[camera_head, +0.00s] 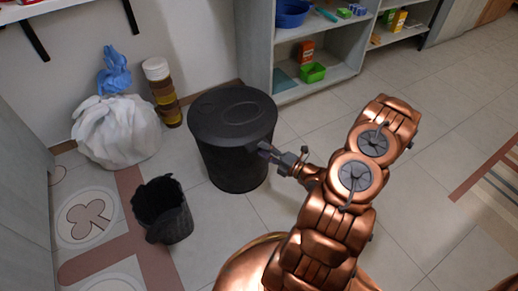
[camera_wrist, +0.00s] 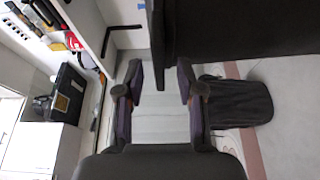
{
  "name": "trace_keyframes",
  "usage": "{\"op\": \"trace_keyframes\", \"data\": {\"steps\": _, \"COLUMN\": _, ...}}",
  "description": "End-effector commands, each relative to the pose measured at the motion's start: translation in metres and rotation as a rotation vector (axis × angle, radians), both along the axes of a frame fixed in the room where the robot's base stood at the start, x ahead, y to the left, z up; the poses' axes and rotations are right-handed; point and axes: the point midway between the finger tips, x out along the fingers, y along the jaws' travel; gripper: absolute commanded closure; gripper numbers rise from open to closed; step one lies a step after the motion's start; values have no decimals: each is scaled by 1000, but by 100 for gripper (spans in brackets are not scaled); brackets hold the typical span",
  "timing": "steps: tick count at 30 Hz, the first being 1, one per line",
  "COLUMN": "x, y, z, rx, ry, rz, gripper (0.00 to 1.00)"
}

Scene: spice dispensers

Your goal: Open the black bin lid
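The black bin (camera_head: 232,165) stands upright on the floor in the head view. Its round black lid (camera_head: 230,108) lies flat and closed on top. My gripper (camera_head: 262,150) is at the front right side of the lid, close to its rim; contact is unclear. In the wrist view my gripper's two fingers (camera_wrist: 159,72) are apart.
A small open black bin (camera_head: 165,210) stands at front left; it also shows in the wrist view (camera_wrist: 237,103). A shelf unit (camera_head: 262,45) stands behind the bin. Floor at right is clear.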

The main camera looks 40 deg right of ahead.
Motion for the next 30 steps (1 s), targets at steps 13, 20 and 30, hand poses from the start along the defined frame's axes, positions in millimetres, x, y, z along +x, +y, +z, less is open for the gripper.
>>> {"op": "trace_keyframes", "data": {"steps": 13, "x": 28, "y": 9, "z": 1, "rx": 0, "ry": -3, "rz": 0, "gripper": 62}}
{"op": "trace_keyframes", "data": {"steps": 20, "x": 28, "y": 8, "z": 1, "rx": 0, "ry": -3, "rz": -1, "gripper": 64}}
{"op": "trace_keyframes", "data": {"steps": 30, "x": 28, "y": 8, "z": 1, "rx": -1, "ry": -3, "rz": 0, "gripper": 99}}
